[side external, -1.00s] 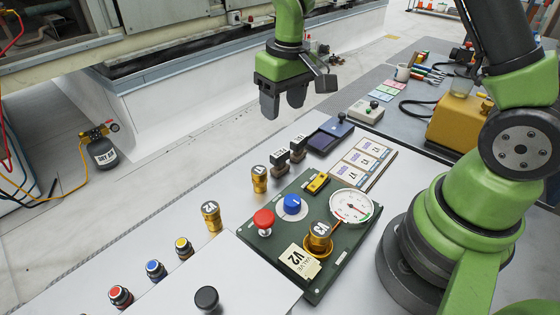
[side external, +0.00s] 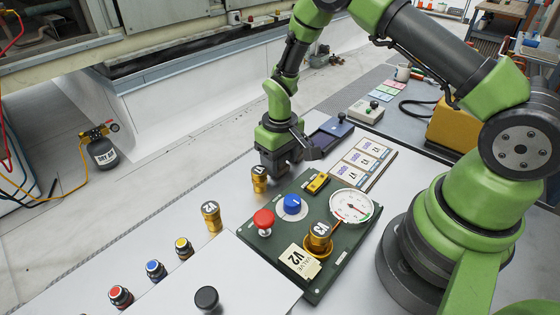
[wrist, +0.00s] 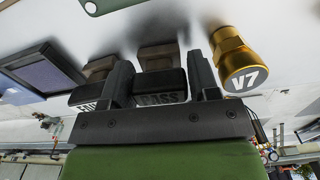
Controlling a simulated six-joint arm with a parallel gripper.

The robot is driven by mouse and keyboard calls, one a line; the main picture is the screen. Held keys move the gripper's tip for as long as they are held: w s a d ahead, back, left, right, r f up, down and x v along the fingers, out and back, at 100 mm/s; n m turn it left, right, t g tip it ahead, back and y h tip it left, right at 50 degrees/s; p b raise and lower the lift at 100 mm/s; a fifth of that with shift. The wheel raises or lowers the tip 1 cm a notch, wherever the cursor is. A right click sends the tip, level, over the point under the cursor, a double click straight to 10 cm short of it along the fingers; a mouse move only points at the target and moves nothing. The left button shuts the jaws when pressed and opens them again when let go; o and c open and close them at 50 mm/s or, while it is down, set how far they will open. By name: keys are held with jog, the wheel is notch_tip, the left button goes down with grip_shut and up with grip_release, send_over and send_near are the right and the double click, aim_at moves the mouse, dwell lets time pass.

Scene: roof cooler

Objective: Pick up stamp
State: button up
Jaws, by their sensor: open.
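Two dark stamps stand side by side in the wrist view. The one marked PASS (wrist: 165,98) lies between the two fingers of my gripper (wrist: 158,64). The other (wrist: 88,92) is just left of the left finger, its label partly covered. The fingers are apart, on either side of the PASS stamp; I cannot tell whether they touch it. In the side view my gripper (side external: 273,166) is down at the bench top, and it and the arm hide the stamps.
A brass V7 fitting (wrist: 236,58) stands close to the right finger. A dark blue stamp pad (side external: 325,138) lies behind my gripper in the side view. The green panel (side external: 336,256) with red button (side external: 264,219), blue knob (side external: 292,204) and gauge (side external: 351,206) is close in front.

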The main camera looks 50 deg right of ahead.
jog(key=shift+f, duration=0.35)
jog(key=c, duration=0.6)
jog(key=shift+r, duration=0.15)
notch_tip(320, 180, up, 10)
jog(key=shift+f, duration=0.1)
